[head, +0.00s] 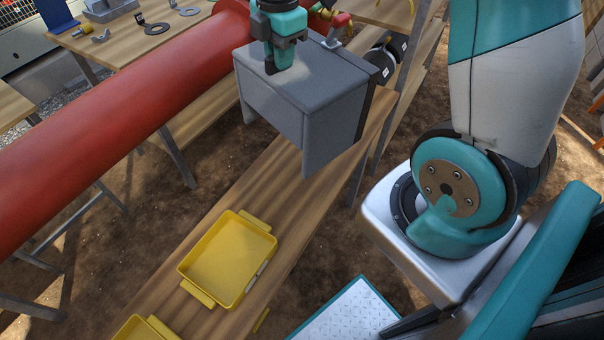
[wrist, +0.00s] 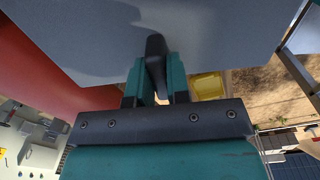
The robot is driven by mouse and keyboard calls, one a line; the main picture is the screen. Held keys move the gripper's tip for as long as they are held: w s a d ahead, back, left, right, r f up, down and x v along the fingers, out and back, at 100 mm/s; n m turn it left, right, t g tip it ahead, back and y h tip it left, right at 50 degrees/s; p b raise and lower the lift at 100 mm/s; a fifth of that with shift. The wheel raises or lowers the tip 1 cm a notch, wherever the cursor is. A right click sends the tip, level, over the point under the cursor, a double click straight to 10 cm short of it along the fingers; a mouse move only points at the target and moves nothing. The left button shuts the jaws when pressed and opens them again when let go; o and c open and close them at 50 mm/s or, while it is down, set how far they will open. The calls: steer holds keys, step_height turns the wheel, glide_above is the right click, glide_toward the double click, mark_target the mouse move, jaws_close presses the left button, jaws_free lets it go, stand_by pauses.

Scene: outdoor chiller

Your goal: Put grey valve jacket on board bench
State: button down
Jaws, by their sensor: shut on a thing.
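The grey valve jacket (head: 305,95) is a large box-like cover in the upper middle of the head view. The jacket hangs upright over the far part of the wooden board bench (head: 190,240), close to the red pipe. I cannot tell whether its lower edge touches the boards.
A thick red pipe (head: 120,120) crosses the left side. A yellow tray (head: 230,258) lies on the bench, and another yellow tray (head: 145,328) is at the bottom edge. A table (head: 130,45) with metal parts stands at the upper left. Bare board shows between jacket and tray.

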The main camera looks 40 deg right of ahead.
steer(key=r+n, duration=0.1)
steer(key=s+n, duration=0.1)
steer(key=n, duration=0.1)
steer(key=shift+d+r, duration=0.1)
steer(key=shift+r, duration=0.25)
steer(key=shift+f, duration=0.2)
step_height(320, 180, down, 19)
steer(key=p, duration=0.1)
steer(key=shift+f, duration=0.15)
steer(key=c, duration=1.5)
jaws_free()
steer(key=shift+f, duration=0.2)
steer(key=o, duration=0.4)
steer(key=shift+r, duration=0.1)
